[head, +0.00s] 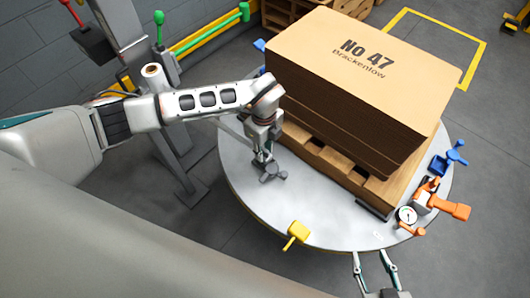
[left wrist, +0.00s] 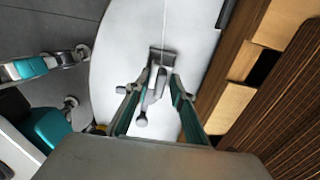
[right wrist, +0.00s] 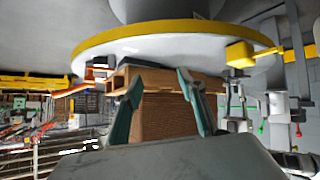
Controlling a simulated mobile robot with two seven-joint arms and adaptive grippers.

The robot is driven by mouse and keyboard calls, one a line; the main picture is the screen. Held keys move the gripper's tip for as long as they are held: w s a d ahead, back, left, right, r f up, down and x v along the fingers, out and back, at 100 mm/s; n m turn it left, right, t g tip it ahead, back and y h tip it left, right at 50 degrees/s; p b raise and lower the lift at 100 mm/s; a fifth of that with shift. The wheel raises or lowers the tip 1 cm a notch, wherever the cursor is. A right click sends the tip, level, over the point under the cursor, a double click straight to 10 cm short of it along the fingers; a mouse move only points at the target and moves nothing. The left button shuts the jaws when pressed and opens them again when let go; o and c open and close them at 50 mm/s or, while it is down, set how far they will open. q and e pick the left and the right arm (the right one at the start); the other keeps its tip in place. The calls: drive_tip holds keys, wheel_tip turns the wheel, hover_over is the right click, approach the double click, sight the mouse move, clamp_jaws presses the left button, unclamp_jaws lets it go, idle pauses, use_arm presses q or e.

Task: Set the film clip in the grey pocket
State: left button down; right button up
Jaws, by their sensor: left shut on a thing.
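A dark grey piece (head: 272,173) with short arms is at my left gripper (head: 262,156), over the turntable's left side. In the left wrist view, my left gripper (left wrist: 157,90) is shut on a grey piece with a ball-ended lever (left wrist: 141,121), probably the film clip. A flat dark grey part (left wrist: 161,56) shows just beyond the fingertips. I cannot tell whether it is the grey pocket, or whether the held piece touches the table. My right gripper (head: 374,256) is open and empty at the turntable's front edge; its spread fingers also show in the right wrist view (right wrist: 188,92).
A carton stack (head: 350,85) on a wooden pallet (head: 320,155) fills much of the round grey turntable (head: 250,190). A yellow piece (head: 297,233), a blue piece (head: 440,164) and an orange tool (head: 450,207) with a gauge (head: 406,215) sit near its rim. The front left is mostly clear.

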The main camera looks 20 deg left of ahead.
use_arm(q)
wheel_tip(320, 180, down, 3)
drive_tip(key=shift+r, duration=0.2)
use_arm(e)
drive_tip(key=shift+w+a+r, duration=0.2)
drive_tip(key=shift+w+r, duration=0.3)
drive_tip(key=shift+r, duration=0.1)
drive_tip(key=shift+f, duration=0.1)
use_arm(q)
drive_tip(key=c, duration=1.7)
unclamp_jaws()
drive_tip(key=shift+f, duration=0.2)
use_arm(e)
drive_tip(key=shift+s+f, duration=0.25)
drive_tip(key=shift+f, duration=0.05)
use_arm(q)
drive_tip(key=shift+r, duration=0.1)
